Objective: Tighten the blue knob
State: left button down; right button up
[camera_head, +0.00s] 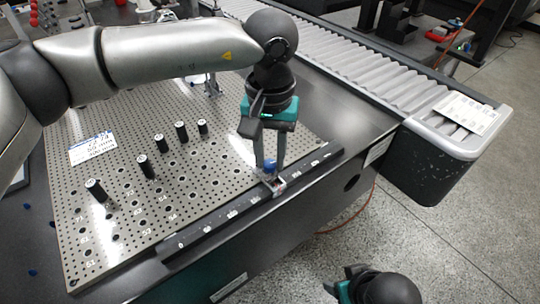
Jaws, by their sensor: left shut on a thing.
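The blue knob (270,165) sits on a small metal clamp (274,183) at the front rail of the perforated plate. My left gripper (269,164) points down from above, its two grey fingers on either side of the knob. It is shut on the knob, and the fingers cover part of it. My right gripper (343,284) shows at the bottom edge, well away from the knob. It is partly cut off, and its jaw opening is unclear.
The perforated plate (130,215) carries several black pegs (147,166) and a white label (93,148). A dark numbered rail (215,223) runs along its front edge. A roller conveyor (350,68) stands behind to the right. Open floor lies at the lower right.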

aim_at(270, 163)
jog(key=shift+r, duration=0.15)
dwell(0.4)
pick_arm(q)
jog(key=c, duration=0.6)
grip_release()
jog(key=shift+r, duration=0.1)
jog(key=shift+r, duration=0.3)
notch_tip(270, 163, up, 14)
jog(key=p, duration=0.5)
jog(key=shift+r, duration=0.25)
pick_arm(e)
jog(key=s+f+g, duration=0.1)
jog(key=s+f, duration=0.3)
jog(key=f, duration=0.6)
jog(key=shift+d+f+g, duration=0.3)
jog(key=shift+g, duration=0.1)
jog(key=shift+w, duration=0.1)
